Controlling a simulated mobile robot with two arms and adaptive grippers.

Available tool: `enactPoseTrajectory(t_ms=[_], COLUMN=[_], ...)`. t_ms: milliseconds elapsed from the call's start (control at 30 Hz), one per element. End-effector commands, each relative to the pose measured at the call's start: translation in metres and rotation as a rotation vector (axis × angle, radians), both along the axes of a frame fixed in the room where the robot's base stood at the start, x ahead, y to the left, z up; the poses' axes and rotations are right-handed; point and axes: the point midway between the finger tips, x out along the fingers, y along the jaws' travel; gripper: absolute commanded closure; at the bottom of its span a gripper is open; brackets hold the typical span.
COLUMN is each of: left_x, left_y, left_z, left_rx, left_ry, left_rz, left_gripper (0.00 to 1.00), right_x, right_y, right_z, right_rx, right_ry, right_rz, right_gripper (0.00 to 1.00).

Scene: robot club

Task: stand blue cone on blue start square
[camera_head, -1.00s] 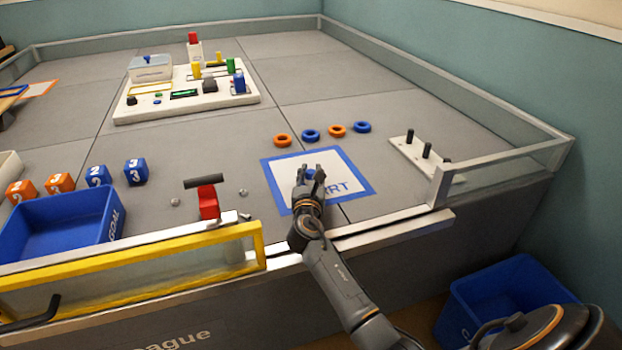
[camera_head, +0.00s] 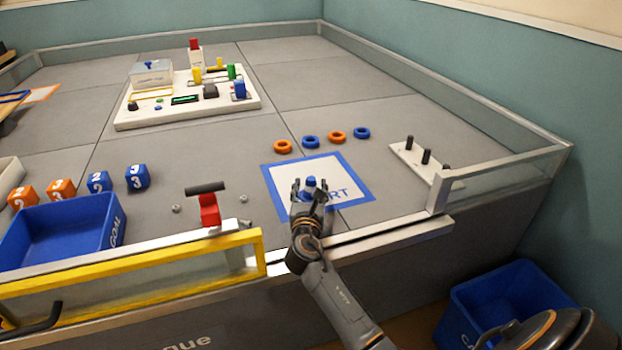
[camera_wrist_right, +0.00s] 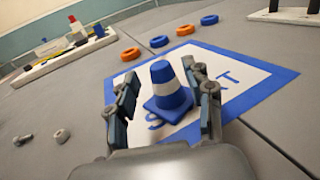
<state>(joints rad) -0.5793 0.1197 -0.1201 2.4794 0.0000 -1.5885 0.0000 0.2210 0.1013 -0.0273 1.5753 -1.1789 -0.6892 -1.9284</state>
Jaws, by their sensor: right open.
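The blue cone (camera_wrist_right: 167,89) has a white band and a square base. In the right wrist view it stands upright on the start square (camera_wrist_right: 246,80), a white mat with a blue border and lettering. In the head view the cone's blue top (camera_head: 311,182) shows within the start square (camera_head: 342,170), its lower part hidden by my gripper. My right gripper (camera_head: 311,187) is open, with its fingers (camera_wrist_right: 165,104) on either side of the cone. A gap shows on the left; the right finger is very close, and I cannot tell if it touches. My left gripper is not in view.
Orange and blue rings (camera_head: 337,135) lie behind the square. A peg board (camera_head: 408,152) stands right of it. A red-based part with a dark bar (camera_head: 209,208), cubes (camera_head: 137,176) and a blue bin (camera_head: 60,225) are to the left. The field's low front wall (camera_head: 385,235) runs under my arm.

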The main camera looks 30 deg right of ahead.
Motion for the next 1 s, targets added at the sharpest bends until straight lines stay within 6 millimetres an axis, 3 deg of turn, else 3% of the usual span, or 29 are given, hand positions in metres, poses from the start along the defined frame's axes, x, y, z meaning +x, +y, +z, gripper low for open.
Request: enactPoseTrajectory(t_ms=[200, 400, 1000], left_x=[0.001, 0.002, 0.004], left_y=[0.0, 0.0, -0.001], left_z=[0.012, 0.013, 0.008], left_rx=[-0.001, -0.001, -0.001], left_ry=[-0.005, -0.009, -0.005], left_rz=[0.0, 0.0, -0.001], left_gripper=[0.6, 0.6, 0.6], right_x=[-0.04, -0.062, -0.068], right_y=[0.029, 0.045, 0.049], right_z=[0.001, 0.001, 0.001], right_rx=[0.002, 0.001, 0.0], right_ry=[0.001, 0.0, -0.001], right_rz=[0.001, 0.0, 0.0], right_gripper=[0.48, 0.48, 0.48])
